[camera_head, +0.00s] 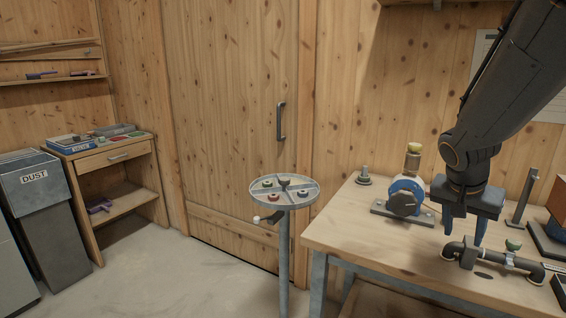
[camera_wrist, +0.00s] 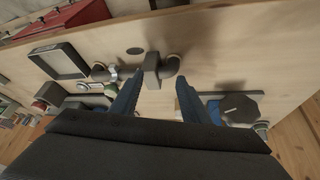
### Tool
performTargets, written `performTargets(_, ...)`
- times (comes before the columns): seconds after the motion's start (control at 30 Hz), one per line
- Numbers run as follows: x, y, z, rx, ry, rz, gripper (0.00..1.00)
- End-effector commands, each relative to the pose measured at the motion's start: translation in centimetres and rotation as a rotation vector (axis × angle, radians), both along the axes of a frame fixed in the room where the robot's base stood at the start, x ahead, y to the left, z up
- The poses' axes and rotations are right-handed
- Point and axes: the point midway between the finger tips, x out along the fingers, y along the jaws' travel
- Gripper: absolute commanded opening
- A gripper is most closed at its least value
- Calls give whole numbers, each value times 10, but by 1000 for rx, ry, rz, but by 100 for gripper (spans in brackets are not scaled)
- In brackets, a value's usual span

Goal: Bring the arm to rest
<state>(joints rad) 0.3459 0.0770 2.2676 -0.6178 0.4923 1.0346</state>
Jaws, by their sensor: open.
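My gripper (camera_head: 464,232) hangs from my dark arm over the right part of the workbench, with its blue fingers pointing down. In the wrist view my gripper (camera_wrist: 160,84) is open. A dark pipe piece with elbow ends (camera_head: 485,259) lies on the bench just below the fingertips. In the wrist view its upright block (camera_wrist: 152,70) shows between and beyond the fingertips. Nothing is visibly held. I cannot tell whether the fingers touch the pipe.
On the workbench (camera_head: 345,233), a blue pump-like unit (camera_head: 405,196) stands left of my gripper, and a grey upright post (camera_head: 525,197) stands right. A round divided tray on a stand (camera_head: 285,206) is left of the bench. The bench's front left is clear.

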Motion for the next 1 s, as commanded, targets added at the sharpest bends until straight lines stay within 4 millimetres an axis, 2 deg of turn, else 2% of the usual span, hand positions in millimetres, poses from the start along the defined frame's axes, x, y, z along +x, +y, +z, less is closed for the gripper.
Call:
performTargets(0.27, -26, 78, -35, 72, 139, 247, 42)
performTargets(0.37, -45, 117, -51, 111, 205, 383, 42)
performTargets(0.5, -82, 177, -74, 177, 303, 613, 42)
performTargets(0.6, -104, 207, -84, 213, 347, 740, 42)
performTargets(0.77, -123, 231, -92, 243, 379, 847, 42)
performTargets(1.0, -126, 234, -93, 247, 384, 864, 40)
